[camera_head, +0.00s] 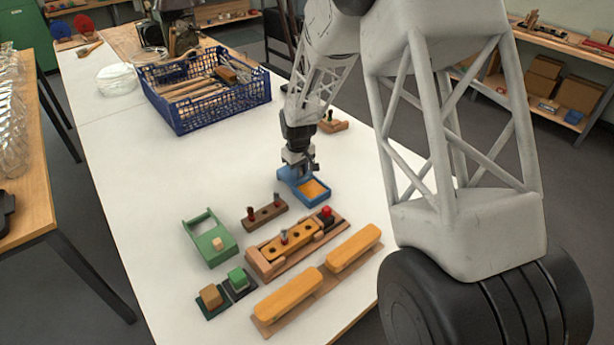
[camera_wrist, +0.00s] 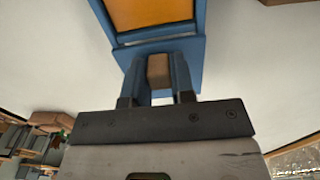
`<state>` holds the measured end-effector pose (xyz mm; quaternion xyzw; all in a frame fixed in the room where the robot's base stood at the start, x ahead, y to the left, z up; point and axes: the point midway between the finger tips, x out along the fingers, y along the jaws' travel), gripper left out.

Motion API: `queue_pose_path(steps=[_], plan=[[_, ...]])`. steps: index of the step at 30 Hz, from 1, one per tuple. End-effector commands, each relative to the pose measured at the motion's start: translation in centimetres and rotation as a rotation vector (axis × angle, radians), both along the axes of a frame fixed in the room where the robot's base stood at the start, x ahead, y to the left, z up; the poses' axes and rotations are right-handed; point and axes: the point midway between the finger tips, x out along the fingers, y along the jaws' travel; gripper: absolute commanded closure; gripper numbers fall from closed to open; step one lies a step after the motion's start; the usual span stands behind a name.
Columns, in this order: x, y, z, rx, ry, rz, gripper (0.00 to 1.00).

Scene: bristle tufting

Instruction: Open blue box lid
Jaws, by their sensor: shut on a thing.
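The blue box (camera_head: 322,199) stands on the white table, in the middle of the head view, with an orange-yellow surface inside its blue rim. In the wrist view the blue box (camera_wrist: 190,48) is at the top, its end facing my gripper. A small brown block (camera_wrist: 158,72) sits at that end, between my fingers. My gripper (camera_head: 298,170) reaches down over the box's far left end; in the wrist view my gripper (camera_wrist: 156,82) is shut on the brown block. I cannot tell whether the block is the lid's handle or how far the lid is open.
A brown strip with pegs (camera_head: 265,214) lies left of the box. A wooden holder (camera_head: 262,264) with pegs is in front, and a green box (camera_head: 209,239) is farther left. A blue crate (camera_head: 180,121) of wooden tools stands behind. Bare table lies left of my gripper.

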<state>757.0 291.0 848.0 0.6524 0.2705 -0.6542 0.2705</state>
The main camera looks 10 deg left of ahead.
Motion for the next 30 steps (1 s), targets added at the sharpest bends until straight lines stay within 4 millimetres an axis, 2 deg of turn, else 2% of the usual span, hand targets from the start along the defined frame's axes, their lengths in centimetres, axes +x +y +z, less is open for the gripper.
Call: queue_pose_path(steps=[8,9,14,24,30], plan=[[0.3,0.3,0.1,0.003,-0.006,0.0,1.0],[0.3,0.3,0.1,0.003,-0.006,0.0,0.75],[0.3,0.2,0.1,0.002,-0.005,0.0,0.51],[0.2,0.2,0.2,0.001,-0.003,0.0,0.51],[0.2,0.2,1.1,0.002,-0.005,0.0,0.51]])
